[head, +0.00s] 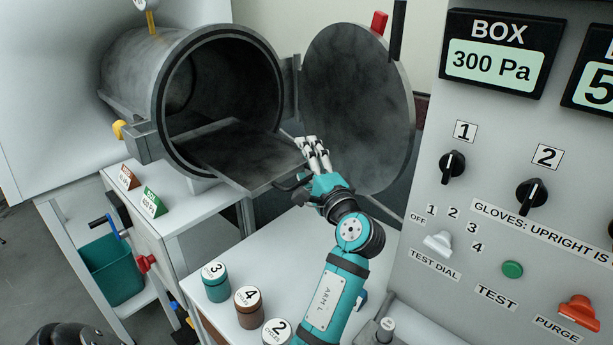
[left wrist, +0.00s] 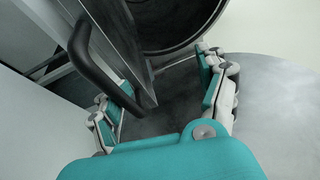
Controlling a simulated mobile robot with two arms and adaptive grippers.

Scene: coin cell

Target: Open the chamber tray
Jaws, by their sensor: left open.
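The chamber (head: 135,85) is a dark metal cylinder with its round door (head: 355,110) swung open to the right. The flat grey chamber tray (head: 225,160) sticks out of its mouth. My left gripper (head: 312,150) is open at the tray's outer right corner. In the left wrist view the tray's edge (left wrist: 137,60) runs between the spread fingers of my left gripper (left wrist: 162,98). The black tray handle (left wrist: 92,60) lies at the left there, beside the left finger. I cannot tell whether the fingers touch anything.
A white table (head: 255,255) below holds several numbered jars, among them a teal one (head: 216,283) and a brown one (head: 249,307). A control panel (head: 500,130) with knobs stands at the right. A teal bin (head: 112,268) is at the lower left.

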